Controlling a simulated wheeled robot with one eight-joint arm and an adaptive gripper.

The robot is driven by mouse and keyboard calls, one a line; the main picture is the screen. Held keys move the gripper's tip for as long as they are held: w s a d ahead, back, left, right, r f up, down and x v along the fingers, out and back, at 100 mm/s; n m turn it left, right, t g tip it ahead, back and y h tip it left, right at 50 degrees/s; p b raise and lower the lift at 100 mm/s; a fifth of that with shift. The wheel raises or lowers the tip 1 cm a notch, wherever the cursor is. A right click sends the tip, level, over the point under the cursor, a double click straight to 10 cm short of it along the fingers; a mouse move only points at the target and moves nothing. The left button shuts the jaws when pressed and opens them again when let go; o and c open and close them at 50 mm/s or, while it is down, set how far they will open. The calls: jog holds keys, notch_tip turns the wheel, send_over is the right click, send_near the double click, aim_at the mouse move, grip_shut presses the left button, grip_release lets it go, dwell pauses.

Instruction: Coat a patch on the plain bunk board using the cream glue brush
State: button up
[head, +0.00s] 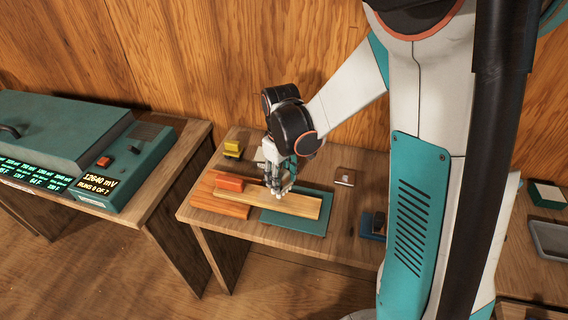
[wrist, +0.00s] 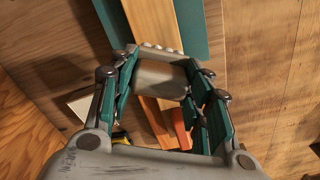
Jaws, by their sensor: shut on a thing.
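My gripper (head: 281,187) is over the plain bunk board (head: 300,206), a pale wooden plank lying partly on a teal mat (head: 312,226). My gripper (wrist: 163,80) is shut on a pale grey-cream block, which looks like the cream glue brush (wrist: 160,76). A row of small whitish tufts shows along the block's far edge in the wrist view. The plank (wrist: 153,18) passes beneath it. I cannot tell whether the tufts touch the wood. No coated patch can be made out; the gripper hides part of the plank.
A red-orange block (head: 229,183) rests by a reddish board (head: 218,205) at left. A yellow item (head: 232,148) stands behind. A small metallic item (head: 345,178) and a dark blue item (head: 373,225) are at right. A teal machine (head: 130,165) sits on the left table.

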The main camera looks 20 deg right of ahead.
aim_at(281, 174)
jog(key=shift+r+p, duration=1.1)
jog(key=shift+r, duration=0.85)
